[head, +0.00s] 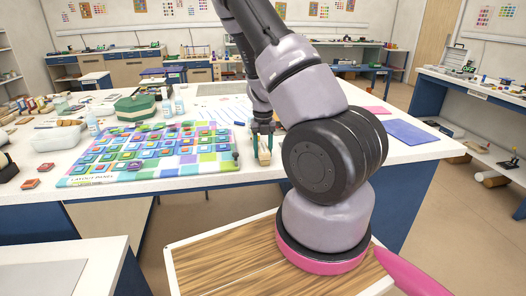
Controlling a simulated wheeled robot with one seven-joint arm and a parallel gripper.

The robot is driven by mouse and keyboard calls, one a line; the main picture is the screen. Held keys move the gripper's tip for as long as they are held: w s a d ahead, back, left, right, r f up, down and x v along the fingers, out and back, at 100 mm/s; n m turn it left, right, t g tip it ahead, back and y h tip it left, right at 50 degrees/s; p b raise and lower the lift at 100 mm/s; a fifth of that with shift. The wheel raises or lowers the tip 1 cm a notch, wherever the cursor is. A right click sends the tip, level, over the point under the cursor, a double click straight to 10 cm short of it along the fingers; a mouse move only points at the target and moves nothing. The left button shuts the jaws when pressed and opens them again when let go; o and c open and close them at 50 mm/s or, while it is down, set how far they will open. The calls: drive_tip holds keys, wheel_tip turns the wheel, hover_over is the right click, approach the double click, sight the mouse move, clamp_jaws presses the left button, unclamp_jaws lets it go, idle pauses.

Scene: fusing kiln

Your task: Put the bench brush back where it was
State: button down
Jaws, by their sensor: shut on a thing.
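My gripper (263,138) is small in the head view, just left of my arm's large dark joint, over the front part of the white worktable (205,182). It is shut on a pale wooden piece, which I take to be the bench brush (264,156). The brush's lower end shows below the fingers near the table's front edge. My arm hides part of the gripper and the table behind it. I cannot tell whether the brush touches the table top.
A colourful checkered mat (205,165) with square tiles lies left of the gripper. A green box (135,108), bottles and a clear tub (57,138) stand behind and left. A blue sheet (410,132) lies right of my arm. Side benches line the room.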

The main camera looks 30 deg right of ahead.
drive_tip(key=shift+c, duration=1.7)
unclamp_jaws()
drive_tip(key=shift+f, duration=0.1)
wheel_tip(320, 180, up, 12)
wheel_tip(320, 180, up, 17)
drive_tip(key=n+t+y, duration=0.3)
drive_tip(key=n+y, duration=0.1)
drive_tip(key=n, duration=1.4)
hover_over(263, 147)
drive_tip(key=s+a, duration=0.8)
drive_tip(key=a, duration=0.1)
drive_tip(key=s+a+r+n+t+h, duration=0.1)
drive_tip(key=s+a+r+n+t, duration=0.1)
drive_tip(key=s+r+n, duration=0.3)
drive_tip(key=s+a+r+n+t+h, duration=0.1)
drive_tip(key=s+r+n, duration=0.3)
drive_tip(key=n, duration=0.8)
drive_tip(key=shift+s+a+r+t, duration=0.35)
drive_tip(key=shift+s+a+t, duration=0.3)
drive_tip(key=shift+s, duration=0.75)
